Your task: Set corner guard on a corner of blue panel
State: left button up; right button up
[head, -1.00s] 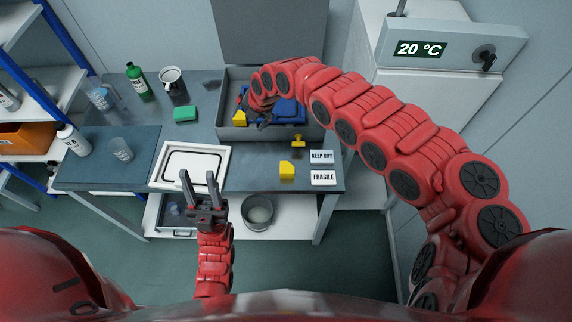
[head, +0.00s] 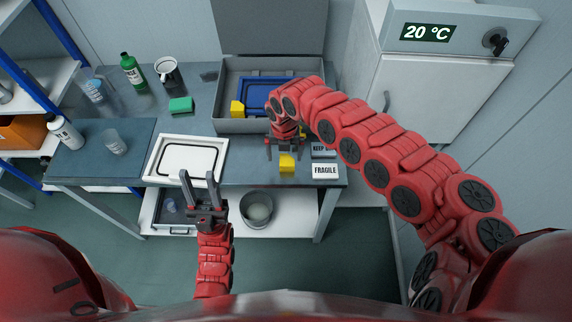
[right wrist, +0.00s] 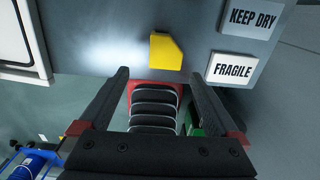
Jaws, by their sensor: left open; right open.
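The blue panel (head: 258,94) lies in a grey open case at the back of the table. A yellow corner guard (head: 237,109) sits at its front-left corner; I cannot tell how firmly it is seated. Another yellow guard (head: 287,163) lies on the table in front of the case. My right gripper (head: 285,148) is open and empty just behind that guard. In the right wrist view the guard (right wrist: 165,52) lies beyond the open fingertips (right wrist: 158,74), apart from them. Another yellow piece is mostly hidden behind my right gripper. My left gripper (head: 198,174) is open and empty before the table's front edge.
The case's front wall (head: 245,127) stands behind my right gripper. KEEP DRY and FRAGILE labels (head: 325,171) lie at the right.

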aim_at(287, 163)
jog(key=shift+f, duration=0.25)
jog(key=shift+f+p, duration=0.45)
jog(key=f, duration=0.2)
jog(key=f+p, duration=0.1)
jog(key=shift+d+f, duration=0.2)
jog(key=shift+d, duration=0.05)
jog(key=shift+w+d+f, duration=0.1)
jog(key=shift+d+f, duration=0.05)
jog(key=shift+f, duration=0.4)
jog(key=shift+c, duration=0.3)
jog(key=c, duration=1.4)
jog(key=shift+o, duration=0.2)
jog(key=shift+r, duration=0.15)
